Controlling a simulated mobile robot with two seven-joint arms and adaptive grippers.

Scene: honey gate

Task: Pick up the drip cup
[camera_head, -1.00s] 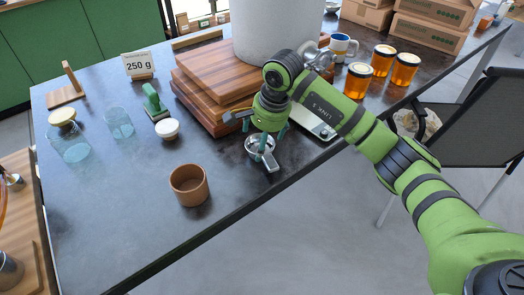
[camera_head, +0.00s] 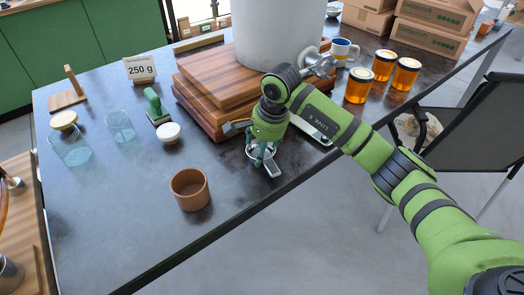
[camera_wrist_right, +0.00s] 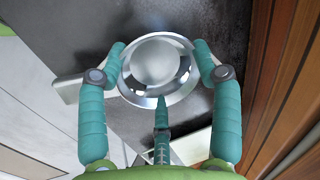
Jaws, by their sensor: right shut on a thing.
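The drip cup, a round shiny metal cup (camera_wrist_right: 155,65), sits between my right gripper's teal fingers in the right wrist view. My right gripper (camera_wrist_right: 160,75) is shut on it, with a finger on each side and a third at its near rim. In the head view the right gripper (camera_head: 262,156) is low at the front edge of the dark table (camera_head: 125,225), just in front of the stacked wooden boards. Its fingers hide most of the cup there. I cannot tell whether the cup touches the table. My left gripper is not in view.
Stacked wooden boards (camera_head: 205,110) bear a large grey vessel (camera_head: 277,35) close behind the gripper. A brown cup (camera_head: 190,189) stands to the left. Honey jars (camera_head: 359,86), a mug (camera_head: 343,50) and glass jars (camera_head: 120,126) stand farther off. The table's front left is clear.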

